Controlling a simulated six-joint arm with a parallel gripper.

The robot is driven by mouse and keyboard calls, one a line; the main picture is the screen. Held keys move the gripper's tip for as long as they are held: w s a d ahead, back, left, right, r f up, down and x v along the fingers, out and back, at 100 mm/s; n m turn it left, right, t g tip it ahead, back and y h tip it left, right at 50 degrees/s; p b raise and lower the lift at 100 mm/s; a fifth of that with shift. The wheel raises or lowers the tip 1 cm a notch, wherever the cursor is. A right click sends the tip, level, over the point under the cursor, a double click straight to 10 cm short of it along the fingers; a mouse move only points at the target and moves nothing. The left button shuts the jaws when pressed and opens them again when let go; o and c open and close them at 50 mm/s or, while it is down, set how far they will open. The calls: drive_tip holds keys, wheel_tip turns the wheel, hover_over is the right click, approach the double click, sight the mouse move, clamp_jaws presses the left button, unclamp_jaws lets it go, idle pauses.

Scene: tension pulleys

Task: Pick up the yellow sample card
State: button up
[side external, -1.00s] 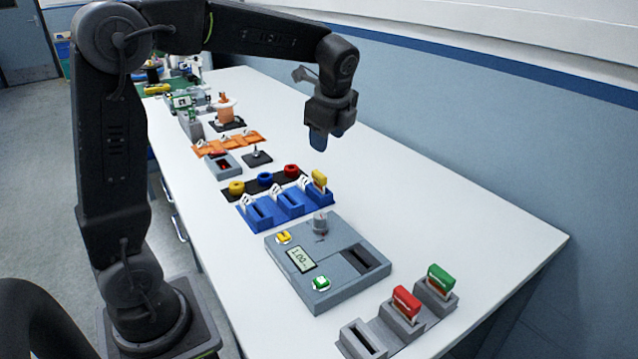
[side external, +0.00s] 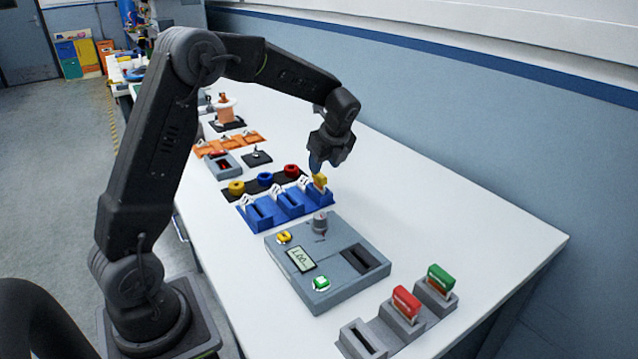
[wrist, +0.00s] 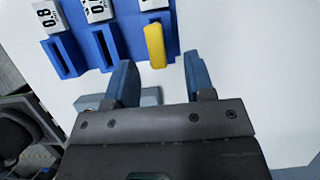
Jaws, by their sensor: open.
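The yellow sample card (side external: 320,182) stands upright in the rightmost slot of the blue holder (side external: 262,218). In the wrist view the yellow card (wrist: 155,46) shows as a yellow bar in that holder (wrist: 84,22). My gripper (side external: 317,166) is just above and behind the card in the side view. In the wrist view my gripper (wrist: 160,82) has its two blue fingers apart, with nothing between them. The card lies beyond the fingertips, roughly in line with the gap. In the side view the fingers partly overlap one another near the card's top.
A grey device (side external: 328,262) with a display and buttons stands in front of the blue holder. A red card (side external: 406,303) and a green card (side external: 440,278) stand in grey holders at the front. A dark strip with yellow, blue and red rings (side external: 265,179) lies behind. The table's right side is clear.

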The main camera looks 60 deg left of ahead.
sight(319, 186)
drive_tip(key=x, duration=0.5)
drive_tip(key=shift+s, duration=0.25)
drive_tip(key=shift+c, duration=0.3)
clamp_jaws()
